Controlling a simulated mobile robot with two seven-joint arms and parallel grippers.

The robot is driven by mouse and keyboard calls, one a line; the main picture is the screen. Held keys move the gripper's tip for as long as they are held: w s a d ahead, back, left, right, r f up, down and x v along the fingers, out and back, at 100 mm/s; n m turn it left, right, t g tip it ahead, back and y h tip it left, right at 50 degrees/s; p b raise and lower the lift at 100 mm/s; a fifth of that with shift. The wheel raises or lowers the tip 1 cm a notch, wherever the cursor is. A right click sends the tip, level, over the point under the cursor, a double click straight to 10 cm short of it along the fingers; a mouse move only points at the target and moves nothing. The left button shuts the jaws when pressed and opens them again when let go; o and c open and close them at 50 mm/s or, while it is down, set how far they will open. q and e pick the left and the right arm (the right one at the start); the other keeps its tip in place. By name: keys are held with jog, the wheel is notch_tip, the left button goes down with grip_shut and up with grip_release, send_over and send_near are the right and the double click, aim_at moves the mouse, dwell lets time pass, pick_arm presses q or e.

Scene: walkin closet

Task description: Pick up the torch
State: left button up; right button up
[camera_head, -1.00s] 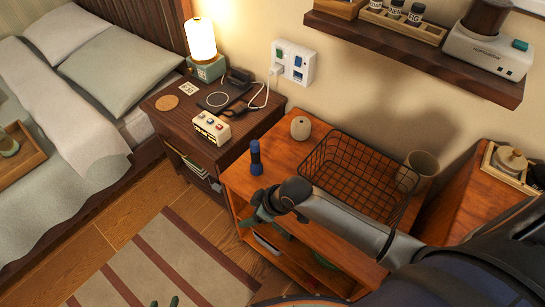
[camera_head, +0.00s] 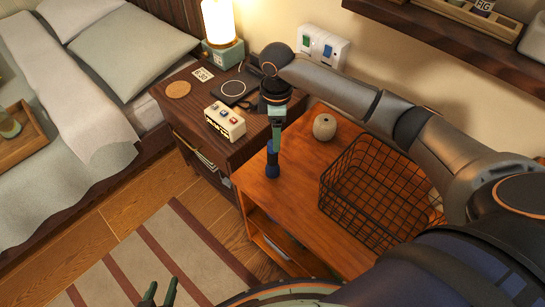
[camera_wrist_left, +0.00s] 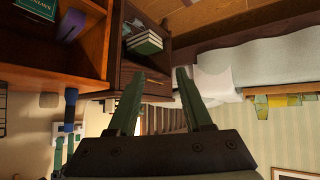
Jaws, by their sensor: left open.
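The torch (camera_head: 272,163), dark blue and black, stands upright on the orange wooden cabinet (camera_head: 292,190), near its left edge. My right gripper (camera_head: 276,140) points down directly above the torch, its green fingers at the torch's top end. I cannot tell whether they touch or grip it. My left gripper (camera_head: 160,292) is open and empty at the bottom edge, away from the torch over the rug. The left wrist view is upside down; it shows the left gripper's spread fingers (camera_wrist_left: 158,95) and, at the left, the torch (camera_wrist_left: 70,105).
A black wire basket (camera_head: 375,195) and a small pale round pot (camera_head: 324,127) stand on the cabinet to the right. The nightstand (camera_head: 185,122) at left holds a cream device with knobs (camera_head: 225,121) and a lit lamp (camera_head: 218,25). A dark wall shelf (camera_head: 440,45) hangs at upper right.

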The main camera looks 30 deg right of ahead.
aim_at(273, 157)
notch_tip(273, 157, down, 5)
jog(key=shift+s+a+r+b, duration=0.1)
jog(key=shift+b, duration=0.25)
jog(key=shift+f, duration=0.55)
jog(key=f, duration=0.3)
jog(key=f+b, duration=0.1)
jog(key=shift+a+f, duration=0.25)
jog(key=shift+a, duration=0.1)
jog(key=shift+f, duration=0.2)
pick_arm(q)
jog(key=shift+s+d+f, duration=0.1)
jog(key=shift+d+f, duration=0.5)
jog(key=shift+f, duration=0.1)
pick_arm(e)
jog(key=shift+c, duration=0.2)
grip_shut()
jog(key=shift+w, duration=0.2)
